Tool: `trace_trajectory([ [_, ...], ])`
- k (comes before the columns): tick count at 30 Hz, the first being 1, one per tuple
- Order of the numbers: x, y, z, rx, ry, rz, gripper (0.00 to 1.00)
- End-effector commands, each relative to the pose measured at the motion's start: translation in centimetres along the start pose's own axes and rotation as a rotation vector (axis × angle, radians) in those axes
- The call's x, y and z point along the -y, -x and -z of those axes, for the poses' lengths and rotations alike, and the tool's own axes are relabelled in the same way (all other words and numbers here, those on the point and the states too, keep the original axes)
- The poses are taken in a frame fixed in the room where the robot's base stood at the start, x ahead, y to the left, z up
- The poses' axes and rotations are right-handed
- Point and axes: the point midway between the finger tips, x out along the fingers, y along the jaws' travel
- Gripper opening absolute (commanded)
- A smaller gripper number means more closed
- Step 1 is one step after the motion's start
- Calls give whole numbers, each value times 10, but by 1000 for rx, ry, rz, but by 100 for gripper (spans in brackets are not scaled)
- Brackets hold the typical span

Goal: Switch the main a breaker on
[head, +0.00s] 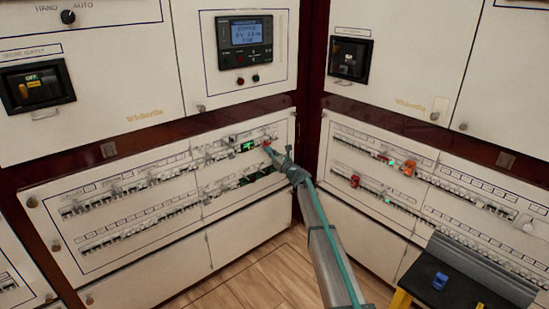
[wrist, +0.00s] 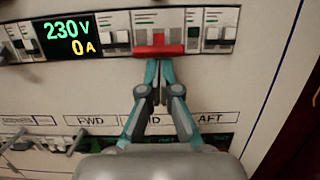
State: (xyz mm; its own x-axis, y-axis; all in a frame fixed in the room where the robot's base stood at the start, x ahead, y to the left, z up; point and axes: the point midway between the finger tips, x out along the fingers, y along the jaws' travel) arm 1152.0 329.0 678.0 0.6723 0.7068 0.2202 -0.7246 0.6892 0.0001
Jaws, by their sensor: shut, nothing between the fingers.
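A wide breaker with a red handle (wrist: 158,50) is in the upper row, right of the 230V display, in the wrist view. Its red handle lies across the lower part of its white body, just above my fingertips. No readable name shows on it, so I cannot tell whether it is main a. My gripper (wrist: 157,80) is shut and empty, its tips at or just under the red handle; contact is unclear. In the head view my gripper (head: 271,153) is at the right end of the left panel's upper row, partly hiding the red handle (head: 266,143).
The display (wrist: 72,38) reads 230V and 0A. Smaller breakers (wrist: 220,37) flank the red handle. A lower row (wrist: 70,143) lies beneath, labelled FWD and AFT. In the head view, a right panel (head: 400,165) and a yellow-legged stool (head: 440,285) stand to the right.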

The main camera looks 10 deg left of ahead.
Motion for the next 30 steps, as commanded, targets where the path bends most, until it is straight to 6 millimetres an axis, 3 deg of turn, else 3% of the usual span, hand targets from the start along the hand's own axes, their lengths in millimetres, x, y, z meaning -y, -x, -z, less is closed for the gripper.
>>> trace_trajectory([
  [30, -11, -10, -3, -60, -2, -10, 0],
])
